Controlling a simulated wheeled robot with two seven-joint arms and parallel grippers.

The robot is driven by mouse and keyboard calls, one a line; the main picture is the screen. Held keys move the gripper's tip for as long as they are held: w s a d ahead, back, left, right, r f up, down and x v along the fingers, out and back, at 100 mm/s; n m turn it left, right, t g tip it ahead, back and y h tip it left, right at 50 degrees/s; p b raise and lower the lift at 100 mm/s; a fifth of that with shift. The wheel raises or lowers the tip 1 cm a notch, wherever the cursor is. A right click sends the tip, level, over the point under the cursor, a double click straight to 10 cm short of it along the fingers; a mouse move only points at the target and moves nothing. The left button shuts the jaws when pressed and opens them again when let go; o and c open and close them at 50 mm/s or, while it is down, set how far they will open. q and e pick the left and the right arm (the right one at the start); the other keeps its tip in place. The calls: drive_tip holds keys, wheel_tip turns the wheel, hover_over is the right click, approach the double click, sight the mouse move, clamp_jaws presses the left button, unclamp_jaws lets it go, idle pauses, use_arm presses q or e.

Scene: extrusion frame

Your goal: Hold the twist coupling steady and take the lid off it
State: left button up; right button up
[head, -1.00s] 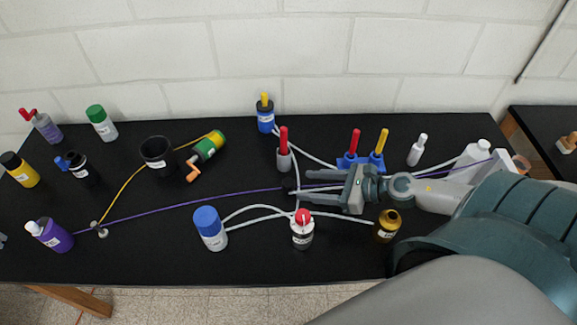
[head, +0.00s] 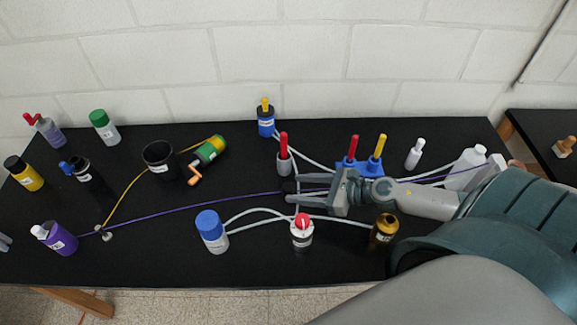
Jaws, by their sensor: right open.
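I cannot tell for certain which container is the twist coupling. Lidded candidates at the front are a white bottle with a blue cap (head: 211,231) and a white jar with a red top (head: 302,233). My right gripper (head: 293,190) reaches in from the right over the middle of the table. Its two fingers are apart, pointing left, with no object clearly between them. It is behind the red-topped jar and just in front of a grey holder with a red handle (head: 284,158). My left gripper is not identifiable in view.
A purple cord (head: 190,208) and pale hoses (head: 255,217) cross the table near the right gripper. A gold can (head: 384,230) stands below my right arm.

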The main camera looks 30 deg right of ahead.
sight(288, 186)
drive_tip(key=p+x, duration=0.1)
drive_tip(key=x, duration=0.1)
drive_tip(key=shift+w+a+p, duration=0.1)
drive_tip(key=shift+w+p, duration=0.25)
drive_tip(key=shift+w, duration=0.1)
drive_tip(key=shift+x, duration=0.8)
drive_tip(key=shift+f, duration=0.15)
drive_tip(key=shift+s, duration=0.1)
drive_tip(key=c, duration=1.2)
drive_tip(key=shift+r, duration=0.2)
